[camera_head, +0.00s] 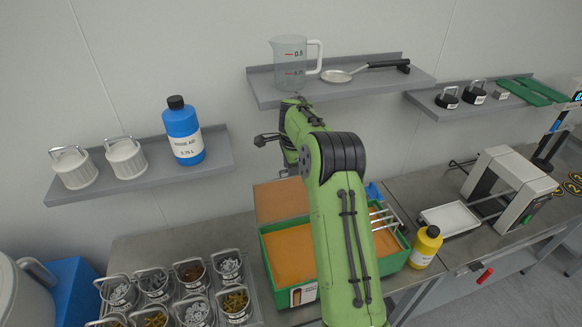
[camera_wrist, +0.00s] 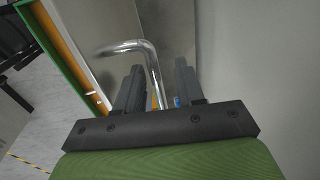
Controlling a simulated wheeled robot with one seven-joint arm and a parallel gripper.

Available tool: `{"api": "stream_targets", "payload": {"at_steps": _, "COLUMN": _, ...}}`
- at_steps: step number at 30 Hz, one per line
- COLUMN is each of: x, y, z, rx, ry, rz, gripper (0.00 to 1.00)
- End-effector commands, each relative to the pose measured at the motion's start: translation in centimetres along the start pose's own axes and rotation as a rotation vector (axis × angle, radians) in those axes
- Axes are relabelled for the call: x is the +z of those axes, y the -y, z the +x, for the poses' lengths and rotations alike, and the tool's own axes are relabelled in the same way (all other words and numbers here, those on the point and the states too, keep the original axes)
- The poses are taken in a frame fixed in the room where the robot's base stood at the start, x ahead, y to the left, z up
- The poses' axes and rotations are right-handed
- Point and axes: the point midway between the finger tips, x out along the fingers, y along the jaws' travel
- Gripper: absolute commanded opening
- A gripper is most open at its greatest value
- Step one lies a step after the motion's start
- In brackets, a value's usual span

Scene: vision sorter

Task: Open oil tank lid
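A green-rimmed box (camera_head: 263,262) with orange surfaces inside stands on the bench in the head view, partly hidden behind my arm. A brown panel (camera_head: 280,200) shows at its back, and metal bars (camera_head: 384,216) at its right side. I cannot tell which part is the oil tank lid. In the wrist view, my gripper (camera_wrist: 160,65) has its two dark fingers apart. A shiny bent metal bar (camera_wrist: 130,46) runs down between them, with gaps showing on both sides. The green and orange box edge (camera_wrist: 66,48) is at the left.
A yellow bottle (camera_head: 425,247) stands right of the box, and several metal buckets (camera_head: 195,312) of small parts stand left. Wall shelves hold a blue bottle (camera_head: 183,131), a measuring jug (camera_head: 289,62) and a pan (camera_head: 337,76). A white device (camera_head: 508,185) is further right.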

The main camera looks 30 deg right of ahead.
Motion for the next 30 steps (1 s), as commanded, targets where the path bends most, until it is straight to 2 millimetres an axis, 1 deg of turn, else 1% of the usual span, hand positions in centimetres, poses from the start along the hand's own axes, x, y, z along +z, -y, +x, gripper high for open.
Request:
{"api": "stream_targets", "payload": {"at_steps": 2, "x": 0.0, "y": 0.1, "z": -0.2, "rx": -0.003, "ry": 0.000, "rz": -0.001, "gripper": 0.38}}
{"api": "stream_targets", "payload": {"at_steps": 5, "x": 0.0, "y": 0.2, "z": -1.4, "rx": -0.007, "ry": -0.001, "rz": -0.001, "gripper": 0.38}}
{"api": "stream_targets", "payload": {"at_steps": 8, "x": 0.0, "y": 0.2, "z": -3.8, "rx": -0.009, "ry": -0.001, "rz": 0.000, "gripper": 0.38}}
{"api": "stream_targets", "payload": {"at_steps": 15, "x": 0.0, "y": 0.2, "z": -10.8, "rx": -0.007, "ry": -0.002, "rz": 0.001, "gripper": 0.38}}
{"api": "stream_targets", "payload": {"at_steps": 19, "x": 0.0, "y": 0.1, "z": -13.8, "rx": -0.005, "ry": -0.001, "rz": -0.001, "gripper": 0.38}}
{"api": "stream_targets", "payload": {"at_steps": 21, "x": 0.0, "y": 0.1, "z": -14.8, "rx": -0.003, "ry": -0.001, "rz": 0.001, "gripper": 0.38}}
{"api": "stream_targets", "payload": {"at_steps": 24, "x": 0.0, "y": 0.1, "z": -15.6, "rx": -0.001, "ry": -0.001, "rz": 0.000, "gripper": 0.38}}
{"api": "stream_targets", "payload": {"at_steps": 30, "x": 0.0, "y": 0.0, "z": -15.7, "rx": 0.001, "ry": 0.000, "rz": 0.000, "gripper": 0.38}}
